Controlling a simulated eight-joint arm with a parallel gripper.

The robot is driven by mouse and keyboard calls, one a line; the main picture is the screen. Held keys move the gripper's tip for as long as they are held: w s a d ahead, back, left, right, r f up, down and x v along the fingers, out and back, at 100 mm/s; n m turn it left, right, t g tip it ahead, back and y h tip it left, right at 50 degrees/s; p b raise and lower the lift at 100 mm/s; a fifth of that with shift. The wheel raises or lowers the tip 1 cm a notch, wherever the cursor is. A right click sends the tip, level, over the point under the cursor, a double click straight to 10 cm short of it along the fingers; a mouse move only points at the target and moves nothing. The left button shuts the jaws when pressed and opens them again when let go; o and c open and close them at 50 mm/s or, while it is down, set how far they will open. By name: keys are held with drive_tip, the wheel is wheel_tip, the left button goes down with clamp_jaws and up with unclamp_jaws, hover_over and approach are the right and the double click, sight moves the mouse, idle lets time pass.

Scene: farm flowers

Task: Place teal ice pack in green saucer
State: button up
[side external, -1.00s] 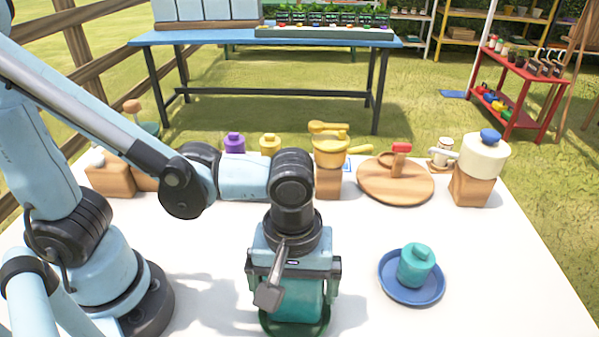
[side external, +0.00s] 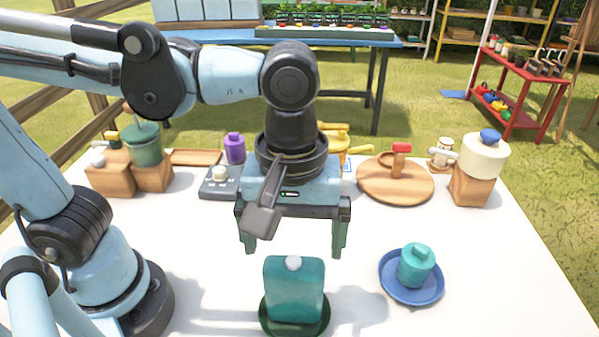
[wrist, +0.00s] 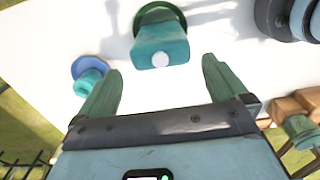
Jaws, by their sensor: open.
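The teal ice pack (side external: 294,290), a rounded block with a white cap, stands upright in the green saucer (side external: 323,327) at the front of the white table. The ice pack (wrist: 161,47) and the green saucer (wrist: 158,14) also show in the wrist view. My gripper (side external: 293,245) is open and empty, raised above the ice pack and apart from it. In the wrist view my gripper's two green fingers (wrist: 160,80) are spread wide, with the ice pack beyond their tips. The ice pack hides part of the saucer.
A blue saucer (side external: 400,294) holding a teal lidded jar (side external: 415,266) is to the right. A round wooden board (side external: 372,187), a cream pot on a wooden block (side external: 473,187), a grey scale (side external: 213,187) and a purple jar (side external: 235,148) stand farther back.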

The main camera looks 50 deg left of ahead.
drive_tip(key=shift+r, duration=0.9)
drive_tip(key=shift+w+a, duration=0.25)
drive_tip(key=shift+a, duration=0.05)
drive_tip(key=w+a+f+m+t, duration=0.2)
drive_tip(key=w+a+m+t, duration=0.1)
drive_tip(key=a, duration=0.6)
drive_tip(key=w+a+f+m+t, duration=0.2)
drive_tip(key=w+a+m+t, duration=0.2)
drive_tip(key=a+m, duration=0.2)
drive_tip(key=a, duration=0.2)
drive_tip(key=shift+w+a+f, duration=0.15)
drive_tip(key=shift+a+f, duration=0.25)
